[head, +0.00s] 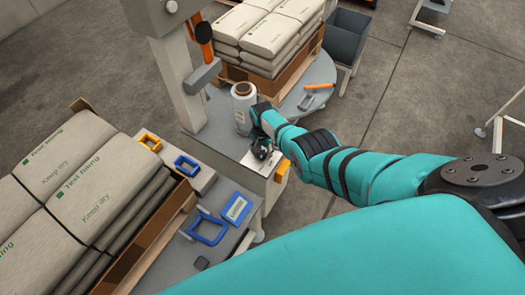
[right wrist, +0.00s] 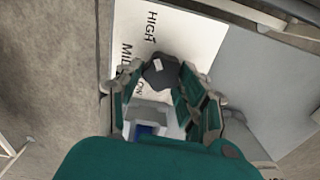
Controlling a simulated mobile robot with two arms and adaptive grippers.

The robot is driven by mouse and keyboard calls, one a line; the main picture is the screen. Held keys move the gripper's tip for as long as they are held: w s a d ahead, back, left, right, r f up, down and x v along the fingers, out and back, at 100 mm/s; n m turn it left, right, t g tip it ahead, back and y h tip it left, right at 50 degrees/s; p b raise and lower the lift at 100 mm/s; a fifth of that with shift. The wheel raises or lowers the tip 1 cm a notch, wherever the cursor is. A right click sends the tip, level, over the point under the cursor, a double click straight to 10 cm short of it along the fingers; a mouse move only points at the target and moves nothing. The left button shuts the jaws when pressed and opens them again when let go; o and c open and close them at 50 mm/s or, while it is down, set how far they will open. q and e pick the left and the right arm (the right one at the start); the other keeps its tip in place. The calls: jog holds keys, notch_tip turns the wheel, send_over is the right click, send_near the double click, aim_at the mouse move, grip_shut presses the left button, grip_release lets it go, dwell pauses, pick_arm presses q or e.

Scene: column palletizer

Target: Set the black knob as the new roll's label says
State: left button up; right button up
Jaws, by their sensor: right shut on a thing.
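The black knob (right wrist: 161,72) sits on a white panel (right wrist: 192,30) in the right wrist view, with a small pale mark on it. The panel reads HIGH and MID, with a partly hidden ON lower down. My right gripper (right wrist: 165,88) has its fingers on both sides of the knob and is shut on it. In the head view the right gripper (head: 262,148) is over the panel and mostly hides the knob. A pale wrapped roll (head: 243,108) stands upright just behind it; its label is too small to read. My left gripper is out of view.
Sacks on pallets stand at the left (head: 75,175) and back (head: 262,32). A grey column (head: 172,60) rises beside the roll. Blue frames (head: 208,230) and a yellow one (head: 150,141) lie on the front surfaces. An orange-handled tool (head: 318,87) lies on the round table.

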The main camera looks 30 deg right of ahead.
aim_at(262, 153)
dwell(0.4)
jog(key=o, duration=1.2)
jog(key=shift+c, duration=0.2)
jog(key=shift+r, duration=0.15)
jog(key=shift+w+r, duration=0.1)
jog(key=shift+r, duration=0.45)
notch_tip(262, 153, up, 11)
jog(key=shift+f, duration=0.2)
